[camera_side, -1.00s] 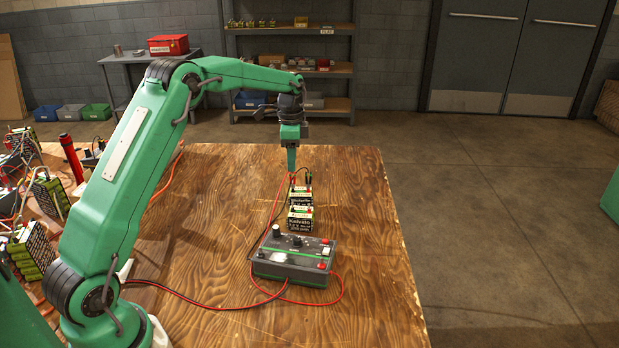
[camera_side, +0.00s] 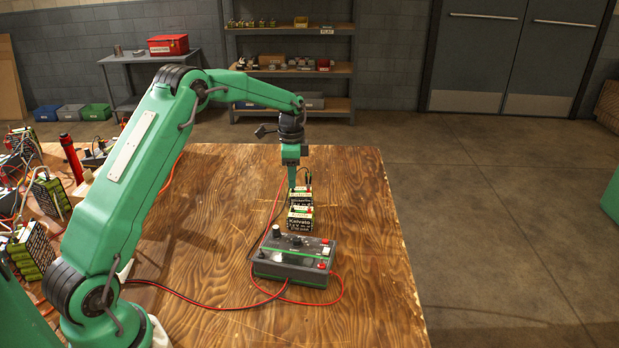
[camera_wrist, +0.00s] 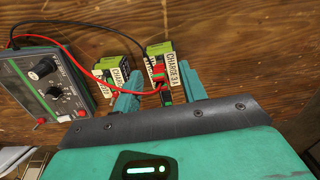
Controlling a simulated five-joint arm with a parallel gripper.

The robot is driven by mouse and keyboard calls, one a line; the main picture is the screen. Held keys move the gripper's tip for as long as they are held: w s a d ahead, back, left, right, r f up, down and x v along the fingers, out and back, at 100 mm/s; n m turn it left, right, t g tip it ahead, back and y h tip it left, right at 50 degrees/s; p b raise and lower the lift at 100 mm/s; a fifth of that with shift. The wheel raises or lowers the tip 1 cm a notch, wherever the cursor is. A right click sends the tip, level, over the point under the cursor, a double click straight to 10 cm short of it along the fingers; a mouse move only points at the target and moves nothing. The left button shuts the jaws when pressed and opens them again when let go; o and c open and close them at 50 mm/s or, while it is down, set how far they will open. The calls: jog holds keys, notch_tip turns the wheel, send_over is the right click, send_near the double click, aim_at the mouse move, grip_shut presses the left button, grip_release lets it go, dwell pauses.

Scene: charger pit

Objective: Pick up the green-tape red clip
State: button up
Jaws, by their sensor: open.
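The red clip (camera_wrist: 158,72) shows in the wrist view at the battery (camera_wrist: 160,49) on the right, with the red lead running to it. A small green patch shows by the clip, but I cannot tell clearly whether it is tape. My gripper (camera_wrist: 159,70) is open, with one finger on each side of the clip in this view; I cannot tell whether either touches it. In the side view my gripper (camera_side: 292,183) points down at the far battery (camera_side: 301,197), and the red clip is hard to make out there.
A second battery (camera_side: 299,218) stands nearer the camera, close to the far one. The charger box (camera_side: 293,262) sits in front, with red and black leads looping over the wooden table (camera_side: 360,260). The table's right side is clear.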

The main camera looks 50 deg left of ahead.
jog(key=shift+c, duration=0.4)
jog(key=c, duration=0.8)
jog(key=shift+r, duration=0.15)
jog(key=shift+r, duration=0.45)
notch_tip(320, 180, up, 3)
jog(key=shift+r, duration=0.15)
jog(key=s+d+r, duration=0.1)
jog(key=d+r, duration=0.1)
jog(key=d, duration=0.1)
jog(key=s+d+r, duration=0.1)
jog(key=d+r, duration=0.1)
jog(key=d, duration=0.2)
jog(key=d+r, duration=0.2)
jog(key=d, duration=0.2)
jog(key=shift+s+d+r, duration=0.15)
jog(key=shift+s+r, duration=0.15)
jog(key=shift+s, duration=0.1)
